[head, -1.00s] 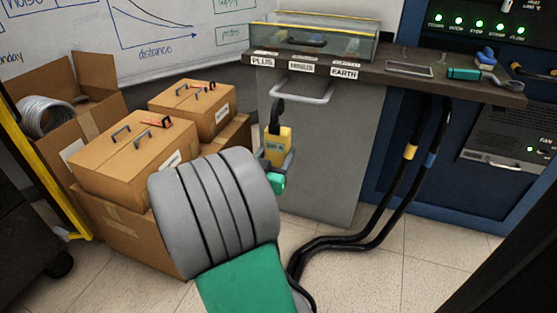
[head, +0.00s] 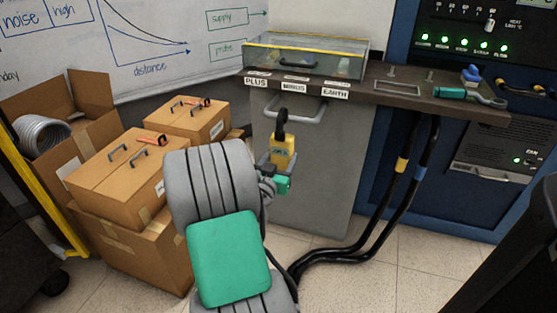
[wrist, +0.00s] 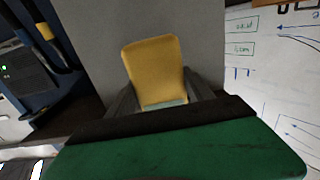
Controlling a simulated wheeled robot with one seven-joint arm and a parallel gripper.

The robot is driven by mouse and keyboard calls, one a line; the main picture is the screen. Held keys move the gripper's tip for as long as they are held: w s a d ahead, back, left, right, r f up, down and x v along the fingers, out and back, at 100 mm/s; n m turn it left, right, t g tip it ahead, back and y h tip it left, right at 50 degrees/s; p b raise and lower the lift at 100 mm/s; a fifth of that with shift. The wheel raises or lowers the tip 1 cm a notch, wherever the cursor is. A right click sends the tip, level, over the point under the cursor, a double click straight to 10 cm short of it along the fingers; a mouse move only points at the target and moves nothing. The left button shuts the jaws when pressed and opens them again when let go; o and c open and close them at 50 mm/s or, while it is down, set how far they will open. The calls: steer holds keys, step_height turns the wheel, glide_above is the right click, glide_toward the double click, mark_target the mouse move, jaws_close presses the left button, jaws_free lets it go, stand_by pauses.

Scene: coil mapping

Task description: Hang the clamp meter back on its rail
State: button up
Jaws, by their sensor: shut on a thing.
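The clamp meter (head: 284,150) has a yellow body with a dark clamp loop on top. It is upright in front of the grey panel below the bench. My gripper (head: 272,163) is shut on its body, and the wrist view shows the yellow body (wrist: 155,68) between the two dark fingers. The meter's loop is a little below the grey bar handle (head: 294,109), which is a rail-like bar on the panel. I cannot tell whether the loop touches the bar.
The dark bench top (head: 365,92) carries a glass tank (head: 305,62) and tools. Black cables (head: 412,185) hang from the bench to the floor at the right. Cardboard boxes (head: 115,170) stand at the left.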

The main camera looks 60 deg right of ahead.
steer(key=w+d+f, duration=0.1)
steer(key=d+f, duration=0.2)
steer(key=d, duration=0.4)
steer(key=shift+p, duration=0.3)
stand_by(0.5)
steer(key=shift+d, duration=0.1)
steer(key=o, duration=1.8)
steer(key=shift+c, duration=0.2)
steer(key=shift+f, duration=0.1)
